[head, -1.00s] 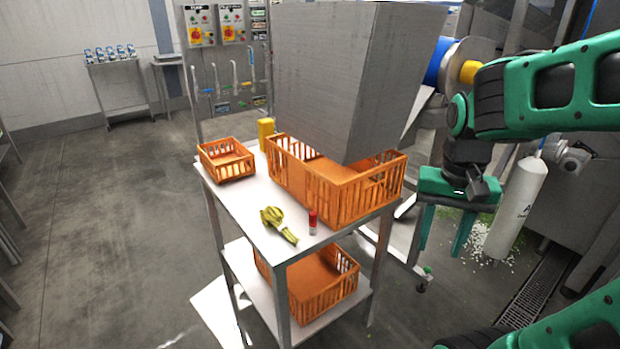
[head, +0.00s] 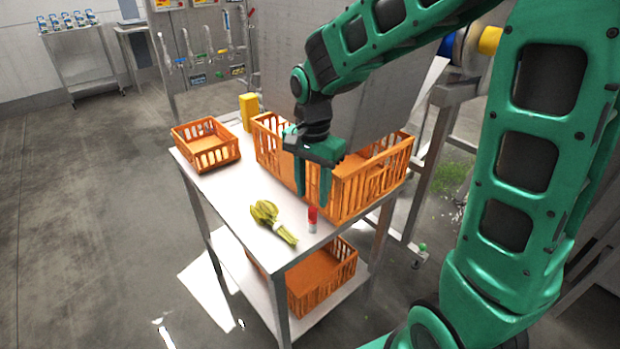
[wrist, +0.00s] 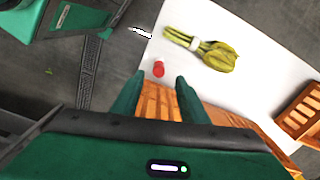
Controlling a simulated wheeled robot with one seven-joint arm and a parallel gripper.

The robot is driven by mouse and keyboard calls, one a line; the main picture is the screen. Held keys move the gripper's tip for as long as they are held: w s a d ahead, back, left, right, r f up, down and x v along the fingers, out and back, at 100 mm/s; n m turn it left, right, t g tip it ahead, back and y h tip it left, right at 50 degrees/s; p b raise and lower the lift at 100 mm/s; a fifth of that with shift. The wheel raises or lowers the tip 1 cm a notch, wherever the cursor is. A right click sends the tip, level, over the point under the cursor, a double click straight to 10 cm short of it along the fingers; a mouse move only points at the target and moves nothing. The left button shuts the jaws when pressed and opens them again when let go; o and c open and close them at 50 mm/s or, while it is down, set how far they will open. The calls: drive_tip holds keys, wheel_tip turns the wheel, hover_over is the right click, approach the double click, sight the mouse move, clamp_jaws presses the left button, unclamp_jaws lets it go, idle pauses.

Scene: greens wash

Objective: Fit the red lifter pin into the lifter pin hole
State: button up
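The red lifter pin (head: 312,219), with a red top and a pale lower part, stands upright on the white table top near its front edge. It also shows in the wrist view (wrist: 158,69), just beyond the fingertips. The lifter pin hole cannot be made out in these frames.
A bundle of yellow-green vegetables (head: 272,222) lies left of the pin. The large orange crate (head: 352,198) stands close behind the pin. A small orange crate (head: 207,148) and a yellow block (head: 249,112) stand further back. The table top (head: 222,192) is clear at the front left.

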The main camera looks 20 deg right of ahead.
sight(313, 208)
drive_tip(key=shift+s+f, duration=0.1)
drive_tip(key=shift+f, duration=3.5)
clamp_jaws()
unclamp_jaws()
drive_tip(key=shift+r, duration=0.1)
wheel_tip(313, 208, up, 11)
drive_tip(key=shift+f, duration=0.15)
